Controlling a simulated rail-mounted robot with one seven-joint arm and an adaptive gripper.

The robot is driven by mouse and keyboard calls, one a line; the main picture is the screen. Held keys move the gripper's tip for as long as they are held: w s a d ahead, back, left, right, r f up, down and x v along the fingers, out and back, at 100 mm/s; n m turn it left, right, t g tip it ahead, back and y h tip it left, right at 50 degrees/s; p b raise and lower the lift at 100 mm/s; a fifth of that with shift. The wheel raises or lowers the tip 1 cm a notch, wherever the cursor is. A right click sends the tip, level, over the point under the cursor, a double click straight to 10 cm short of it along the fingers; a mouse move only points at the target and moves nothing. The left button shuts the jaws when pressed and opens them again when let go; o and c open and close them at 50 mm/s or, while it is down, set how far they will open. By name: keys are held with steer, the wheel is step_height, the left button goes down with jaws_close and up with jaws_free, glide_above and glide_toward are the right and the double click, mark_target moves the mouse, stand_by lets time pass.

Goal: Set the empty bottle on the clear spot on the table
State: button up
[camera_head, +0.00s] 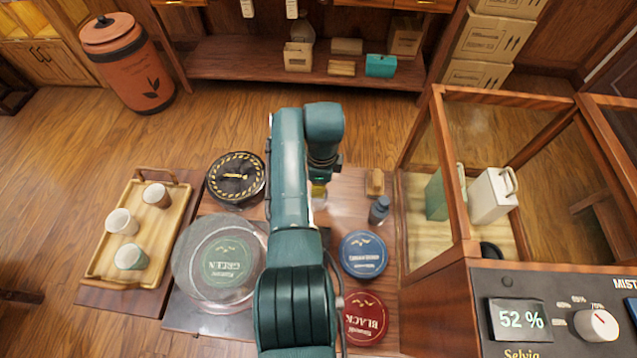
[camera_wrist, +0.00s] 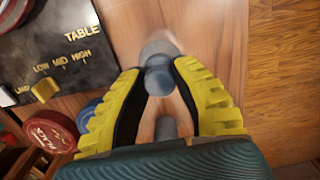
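My gripper (camera_head: 318,189) points down over the far middle of the wooden table (camera_head: 345,216); my arm hides part of that area. In the wrist view its yellow fingers (camera_wrist: 160,72) close in on a bottle (camera_wrist: 159,80) with a blue-grey top and a pale, see-through body beyond it. The fingertips appear to touch both sides of it. Its base is hard to make out, so I cannot tell whether it touches the table. A second, dark slate bottle (camera_head: 379,211) stands upright to the right. A grey cylinder (camera_wrist: 166,128) shows between the fingers; I cannot tell what it is.
A blue tin (camera_head: 363,256), red tin (camera_head: 366,317), black tin (camera_head: 236,180) and large glass dish (camera_head: 190,265) surround the arm. A small wooden block (camera_head: 375,183) lies near the far edge. The glass-sided cabinet (camera_head: 430,180) bounds the right. Bare wood shows beside my gripper.

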steer(key=shift+o, duration=1.3)
steer(key=w+d+r+n+t+p, duration=0.2)
steer(key=r+n+t, duration=0.35)
steer(key=r, duration=0.85)
steer(key=w+d+r+n+t+p, duration=0.1)
steer(key=w+d+r+n+t, duration=0.15)
steer(key=r+n+t, duration=0.75)
steer(key=s+d+r+n+t, duration=0.1)
steer(key=s+r+t, duration=0.2)
steer(key=s+r, duration=0.7)
steer(key=s+d+r+n+t+h, duration=0.1)
steer(key=s+r+n+t, duration=0.1)
steer(key=s+r, duration=0.7)
step_height(320, 180, up, 4)
steer(key=shift+s+d+f+t, duration=0.25)
steer(key=shift+s+t, duration=0.15)
steer(key=shift+t, duration=0.45)
